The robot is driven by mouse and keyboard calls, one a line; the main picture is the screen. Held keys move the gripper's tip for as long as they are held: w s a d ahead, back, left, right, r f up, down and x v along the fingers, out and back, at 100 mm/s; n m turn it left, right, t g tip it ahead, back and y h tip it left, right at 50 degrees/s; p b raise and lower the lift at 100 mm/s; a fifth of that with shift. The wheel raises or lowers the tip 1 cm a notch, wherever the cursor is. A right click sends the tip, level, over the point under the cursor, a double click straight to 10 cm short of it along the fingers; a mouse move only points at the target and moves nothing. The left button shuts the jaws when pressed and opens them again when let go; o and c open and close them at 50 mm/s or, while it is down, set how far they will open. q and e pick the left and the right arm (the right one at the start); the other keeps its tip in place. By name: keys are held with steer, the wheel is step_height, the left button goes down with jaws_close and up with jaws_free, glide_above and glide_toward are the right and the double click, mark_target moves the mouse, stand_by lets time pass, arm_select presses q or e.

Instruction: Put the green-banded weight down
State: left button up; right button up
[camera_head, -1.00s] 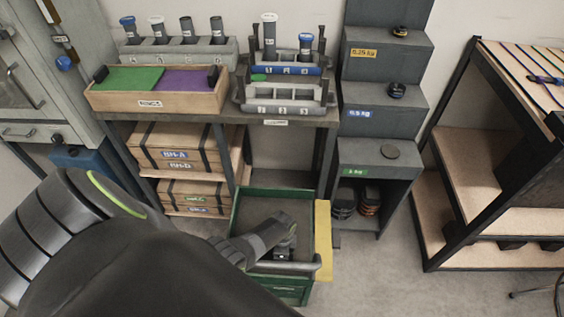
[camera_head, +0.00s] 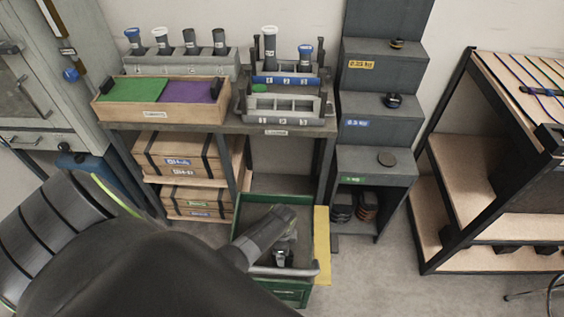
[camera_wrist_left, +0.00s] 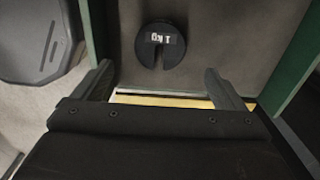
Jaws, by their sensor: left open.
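My right gripper is not in view.
A yellow strip (camera_head: 322,245) runs along the tray's right side. A workbench with racks (camera_head: 285,127) stands behind.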

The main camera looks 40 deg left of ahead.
arm_select(q)
steer(key=shift+r+p, duration=0.4)
steer(key=shift+r, duration=1.5)
